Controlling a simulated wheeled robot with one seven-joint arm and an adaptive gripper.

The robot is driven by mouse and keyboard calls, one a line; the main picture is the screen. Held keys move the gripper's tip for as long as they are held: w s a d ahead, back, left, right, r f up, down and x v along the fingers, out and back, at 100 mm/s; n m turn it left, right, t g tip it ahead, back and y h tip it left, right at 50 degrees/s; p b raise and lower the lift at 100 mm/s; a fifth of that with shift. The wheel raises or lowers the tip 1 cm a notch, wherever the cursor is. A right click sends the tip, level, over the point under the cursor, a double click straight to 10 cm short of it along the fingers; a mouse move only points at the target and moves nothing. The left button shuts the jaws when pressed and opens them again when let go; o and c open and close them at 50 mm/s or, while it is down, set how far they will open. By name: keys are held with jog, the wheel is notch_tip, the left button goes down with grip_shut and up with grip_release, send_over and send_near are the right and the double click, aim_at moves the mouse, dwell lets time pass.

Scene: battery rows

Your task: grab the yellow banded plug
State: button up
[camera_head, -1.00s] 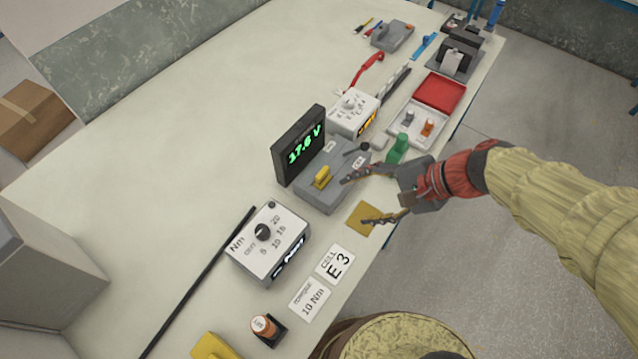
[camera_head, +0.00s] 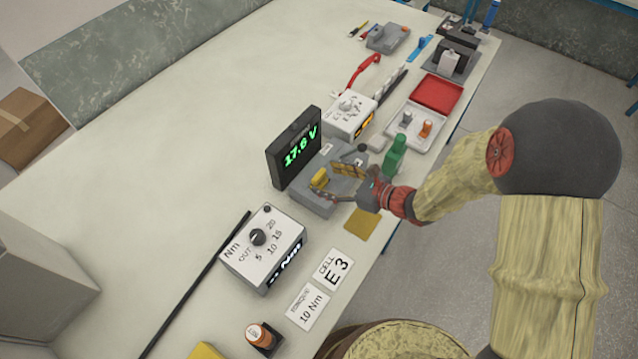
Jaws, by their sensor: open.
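The yellow plug (camera_head: 319,178) stands on the grey box in front of the black voltage display; bands on it are too small to tell. My gripper (camera_head: 332,179) is open, reaching in from the right low over the grey box (camera_head: 313,201). Its fingers point left at the plug, with the tips close beside it. I cannot tell whether they touch it or are on both sides of it.
The voltage display (camera_head: 294,150) stands behind the box. A green bottle-like thing (camera_head: 394,156) is close to my wrist. A white torque dial box (camera_head: 262,248) is nearer, and a yellow square (camera_head: 362,224) lies by the edge. The table's left is clear.

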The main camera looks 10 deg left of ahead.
aim_at(322, 177)
jog(key=b+x, duration=0.1)
jog(key=x, duration=0.3)
jog(key=shift+w+f, duration=0.1)
jog(key=shift+c, duration=0.7)
jog(key=c, duration=1.1)
jog(key=shift+c, duration=0.5)
